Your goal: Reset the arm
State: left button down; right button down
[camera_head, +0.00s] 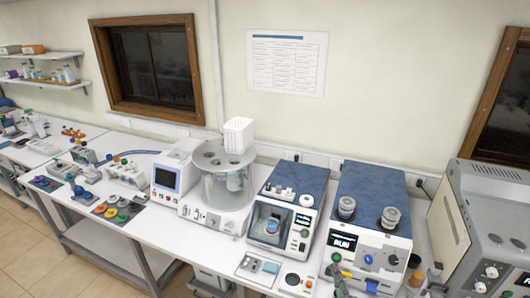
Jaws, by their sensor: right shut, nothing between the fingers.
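My left gripper and arm are not in view.
A white bench (150,222) runs along the wall. On it stand a glass bath (226,188) with a white rack (239,135), a windowed blue-topped tester (283,213) and a grey machine (485,230) at right. Small parts crowd the left end.

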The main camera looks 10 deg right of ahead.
jog(key=s+a+f+m+g, duration=0.1)
jog(key=s+f+m+g, duration=0.9)
jog(key=s, duration=0.4)
jog(key=s+a+f+m+g, duration=0.1)
jog(key=s+f+m+g, duration=0.15)
jog(key=s, duration=0.75)
jog(key=s+f+m+g, duration=0.1)
jog(key=s+m+g, duration=0.25)
jog(key=s, duration=0.75)
notch_tip(320, 180, down, 36)
jog(key=s+a+g+b, duration=0.1)
jog(key=g+b, duration=0.1)
jog(key=b, duration=0.6)
jog(key=s+f+n+g+b, duration=0.1)
jog(key=s+f+b, duration=0.4)
jog(key=s+f, duration=1.5)
notch_tip(320, 180, down, 4)
jog(key=shift+a+f+b, duration=0.15)
jog(key=shift+a+b, duration=0.05)
jog(key=shift+b, duration=0.15)
